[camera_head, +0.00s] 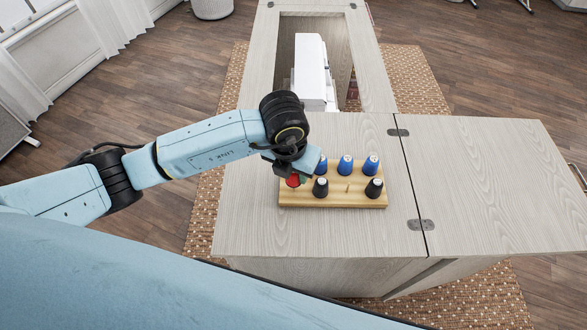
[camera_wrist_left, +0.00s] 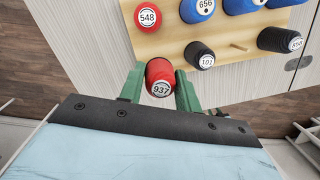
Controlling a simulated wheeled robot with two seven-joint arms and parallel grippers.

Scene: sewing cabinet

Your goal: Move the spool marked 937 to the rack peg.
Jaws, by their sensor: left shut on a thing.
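The red spool marked 937 (camera_wrist_left: 160,80) is between the green fingers of my left gripper (camera_wrist_left: 159,92), which is shut on it. In the head view the gripper (camera_head: 292,174) is at the front left corner of the wooden spool rack (camera_head: 335,201), with the red spool (camera_head: 293,181) just below it. I cannot tell whether the spool is seated or slightly raised. A bare rack peg (camera_head: 348,188) stands in the front row between two black spools; it also shows in the wrist view (camera_wrist_left: 240,46). My right gripper is not in view.
The black spool 101 (camera_wrist_left: 200,55) is beside the held one; the red spool 548 (camera_wrist_left: 148,17) is behind it. Another black spool (camera_head: 373,187) is right of the bare peg. Blue spools (camera_head: 345,165) line the back. A white machine (camera_head: 312,70) stands beyond. The right leaf (camera_head: 490,180) is clear.

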